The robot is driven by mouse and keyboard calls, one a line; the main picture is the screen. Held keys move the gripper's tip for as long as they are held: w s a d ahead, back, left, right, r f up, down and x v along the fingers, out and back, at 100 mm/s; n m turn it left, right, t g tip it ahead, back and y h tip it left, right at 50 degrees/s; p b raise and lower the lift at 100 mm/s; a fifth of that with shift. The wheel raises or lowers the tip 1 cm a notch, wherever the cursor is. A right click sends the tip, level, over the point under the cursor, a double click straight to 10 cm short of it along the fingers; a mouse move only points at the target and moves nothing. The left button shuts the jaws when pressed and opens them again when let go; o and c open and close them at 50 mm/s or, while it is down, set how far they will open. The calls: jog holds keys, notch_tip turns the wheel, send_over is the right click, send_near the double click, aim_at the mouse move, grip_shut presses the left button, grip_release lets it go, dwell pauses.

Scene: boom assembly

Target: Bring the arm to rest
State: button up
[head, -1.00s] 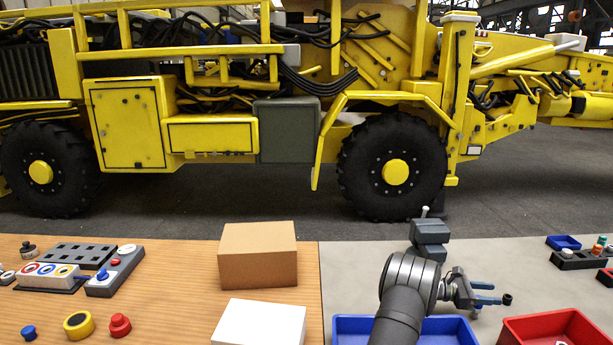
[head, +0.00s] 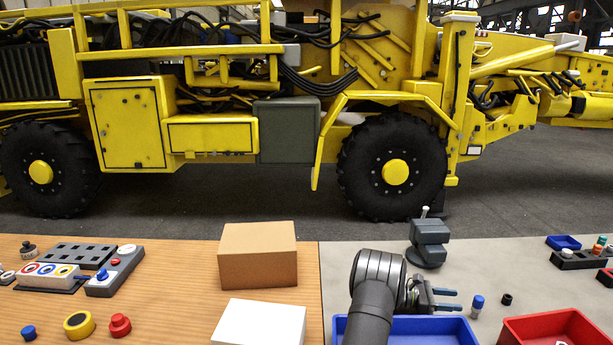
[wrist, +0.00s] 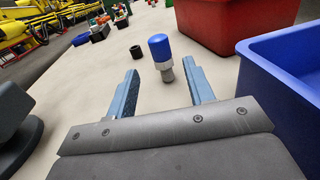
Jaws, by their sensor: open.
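My gripper (head: 446,299) is at the front of the grey table in the head view, just above the blue bin, with its fingers pointing right. In the wrist view its two blue fingers (wrist: 163,92) are apart with nothing held between them. A blue-capped part with a metal lower end (wrist: 161,55) stands upright on the table just beyond the fingertips; it also shows in the head view (head: 477,306). A small black ring-like piece (wrist: 136,51) lies beyond it, and it shows in the head view too (head: 506,299).
A blue bin (head: 465,325) and a red bin (head: 553,330) stand at the front. A grey vise-like block (head: 429,243) stands behind my arm. A cardboard box (head: 258,254), a white box and a button panel are on the wooden table. Small parts lie far right.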

jog(key=d, duration=0.3)
jog(key=s+d, duration=0.1)
jog(key=d, duration=0.3)
jog(key=s+d, duration=0.1)
jog(key=d, duration=0.2)
jog(key=shift+s+d+f, duration=0.1)
jog(key=shift+s+d, duration=0.05)
jog(key=shift+d, duration=0.15)
notch_tip(320, 180, up, 15)
jog(key=w+a+n+t, duration=0.2)
jog(key=w+a+t, duration=0.1)
jog(key=a, duration=1.1)
jog(key=w+a+n+t, duration=0.2)
jog(key=w+a+t, duration=0.15)
jog(key=a, duration=1.15)
jog(key=s+a+n+t+y, duration=0.1)
jog(key=s+a, duration=0.3)
jog(key=a, duration=0.9)
jog(key=s+a+n+t, duration=0.3)
jog(key=s+a+t, duration=0.1)
jog(key=a, duration=0.9)
jog(key=shift+s+t+y, duration=0.3)
jog(key=shift+t+y, duration=0.05)
jog(key=shift+y, duration=0.05)
